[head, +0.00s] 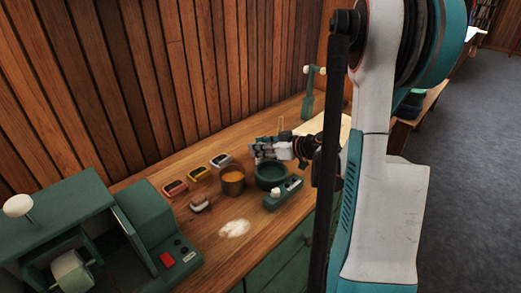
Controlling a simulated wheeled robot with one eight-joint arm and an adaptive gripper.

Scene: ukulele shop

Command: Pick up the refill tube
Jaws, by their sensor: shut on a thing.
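My gripper (268,149) is over the workbench, just behind and above a round dark green bowl (271,181). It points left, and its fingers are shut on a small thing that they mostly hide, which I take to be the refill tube. A thin pale upright shape (281,123) shows just above the fingers. I cannot tell whether it is part of the held thing or stands behind it.
A large green machine (100,240) stands front left. A plank wall rises behind.

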